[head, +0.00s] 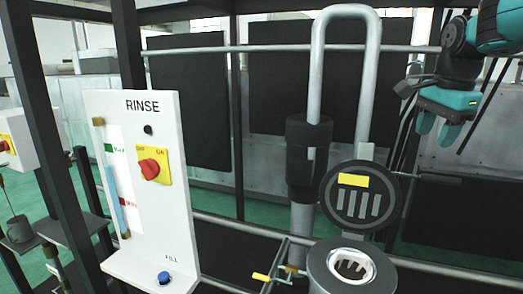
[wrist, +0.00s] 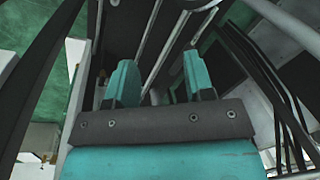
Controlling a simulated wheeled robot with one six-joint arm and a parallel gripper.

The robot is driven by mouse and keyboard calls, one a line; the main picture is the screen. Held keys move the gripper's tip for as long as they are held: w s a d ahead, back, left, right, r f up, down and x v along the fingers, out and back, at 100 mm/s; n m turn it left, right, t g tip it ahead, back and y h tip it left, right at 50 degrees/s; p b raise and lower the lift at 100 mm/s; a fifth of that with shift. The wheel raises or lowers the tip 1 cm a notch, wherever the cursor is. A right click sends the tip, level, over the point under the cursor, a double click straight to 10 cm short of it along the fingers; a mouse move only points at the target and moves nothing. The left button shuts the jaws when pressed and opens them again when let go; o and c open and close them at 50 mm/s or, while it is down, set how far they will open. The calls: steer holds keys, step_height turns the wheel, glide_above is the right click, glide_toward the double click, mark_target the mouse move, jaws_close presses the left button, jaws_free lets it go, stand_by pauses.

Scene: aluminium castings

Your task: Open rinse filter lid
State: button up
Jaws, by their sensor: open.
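The rinse filter lid (head: 340,205) is a dark round disc with a yellow label and pale bars. It stands upright, raised above the grey round filter housing (head: 319,262). The housing's mouth is uncovered and shows a white ring with dark slots inside. My gripper (head: 437,127) is at the upper right in the head view, above and to the right of the lid and apart from it. Its teal fingers point down, spread and empty. They also show in the wrist view (wrist: 159,82) with nothing between them. The lid is not recognisable in the wrist view.
The white RINSE panel (head: 145,215) stands at the left with a red knob (head: 149,169) and a blue FILL button (head: 164,278). A bent grey pipe (head: 369,90) rises behind the lid. A small yellow-handled valve (head: 261,277) sits left of the housing. Dark frame posts and rails surround the area.

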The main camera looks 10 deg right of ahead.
steer(key=s+a+f+n+y, duration=0.1)
steer(key=s+a+f+n, duration=0.35)
steer(key=a+n, duration=0.35)
steer(key=s+a+f+n+y, duration=0.1)
steer(key=s+a+f+n, duration=0.2)
steer(key=s+a+n, duration=0.5)
steer(key=s+a+f+n+g+y, duration=0.1)
steer(key=s+a+f+n, duration=0.2)
steer(key=s+a, duration=0.2)
steer(key=s+a+f+n+g+y+b, duration=0.1)
steer(key=s+a+f+n, duration=0.2)
steer(key=s, duration=0.4)
steer(key=shift+a+f+n, duration=0.15)
steer(key=shift+a+n, duration=0.65)
steer(key=shift+a, duration=0.3)
steer(key=shift+s, duration=0.1)
steer(key=shift+c, duration=0.5)
steer(key=shift+d, duration=0.1)
